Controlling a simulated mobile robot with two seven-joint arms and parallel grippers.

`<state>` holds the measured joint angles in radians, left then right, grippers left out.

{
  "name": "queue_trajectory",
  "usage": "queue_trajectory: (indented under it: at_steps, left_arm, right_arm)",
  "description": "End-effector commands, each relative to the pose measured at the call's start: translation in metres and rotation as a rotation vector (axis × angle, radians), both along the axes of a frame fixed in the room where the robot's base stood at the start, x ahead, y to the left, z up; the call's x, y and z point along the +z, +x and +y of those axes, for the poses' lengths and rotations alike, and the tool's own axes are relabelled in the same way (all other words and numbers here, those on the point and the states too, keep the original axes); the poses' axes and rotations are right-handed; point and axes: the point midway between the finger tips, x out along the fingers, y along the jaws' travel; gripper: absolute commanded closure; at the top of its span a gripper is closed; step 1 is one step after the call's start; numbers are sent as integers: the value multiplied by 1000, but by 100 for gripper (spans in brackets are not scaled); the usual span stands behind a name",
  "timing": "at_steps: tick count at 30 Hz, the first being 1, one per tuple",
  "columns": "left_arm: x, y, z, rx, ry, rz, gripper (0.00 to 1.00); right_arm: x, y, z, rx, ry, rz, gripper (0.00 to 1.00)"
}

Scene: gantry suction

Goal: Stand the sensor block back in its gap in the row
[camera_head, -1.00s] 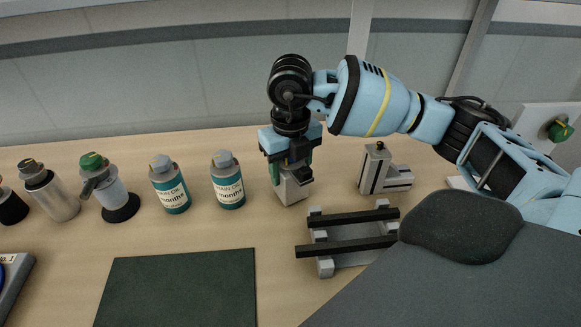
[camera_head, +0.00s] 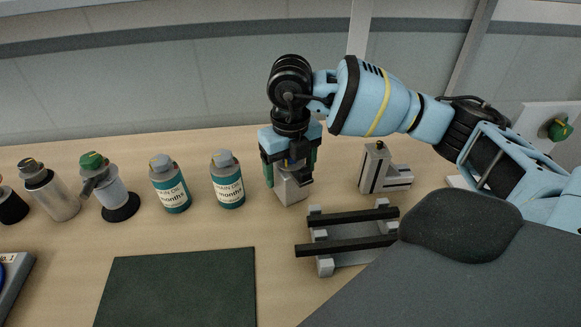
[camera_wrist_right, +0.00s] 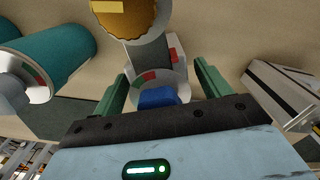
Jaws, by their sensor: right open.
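A pale grey block (camera_head: 291,190), which I take to be the sensor block, stands upright on the bench beneath my right gripper (camera_head: 291,172). The block stands right of two teal oil bottles (camera_head: 229,183). My right gripper is open, with one green finger on each side of the block; its upper part is hidden by the gripper. In the right wrist view the open fingers (camera_wrist_right: 163,92) flank a round grey face with a blue piece (camera_wrist_right: 158,97). Whether a finger touches the block I cannot tell. My left gripper is not in view.
A grey L-shaped fixture (camera_head: 380,170) stands right of the block. A rack with two black rails (camera_head: 345,230) lies in front. A green-capped container (camera_head: 110,190) and a silver bottle (camera_head: 52,193) stand left. A dark mat (camera_head: 180,288) lies at the front.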

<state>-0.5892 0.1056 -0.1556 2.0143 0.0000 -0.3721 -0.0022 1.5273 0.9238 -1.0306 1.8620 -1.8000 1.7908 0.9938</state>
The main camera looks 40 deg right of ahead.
Motion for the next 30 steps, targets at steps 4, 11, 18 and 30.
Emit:
queue_trajectory:
  at_steps: [4, 11, 18, 30]
  left_arm:
    - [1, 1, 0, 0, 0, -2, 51]
    - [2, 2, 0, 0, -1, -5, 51]
    - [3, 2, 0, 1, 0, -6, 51]
    - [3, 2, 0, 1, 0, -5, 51]
  right_arm:
    - [21, 1, 0, 0, 1, -5, 24]
    - [57, 1, 0, -1, 0, -4, 24]
    - [74, 1, 0, 0, 1, -2, 24]
    - [75, 0, 0, 0, 1, -1, 24]
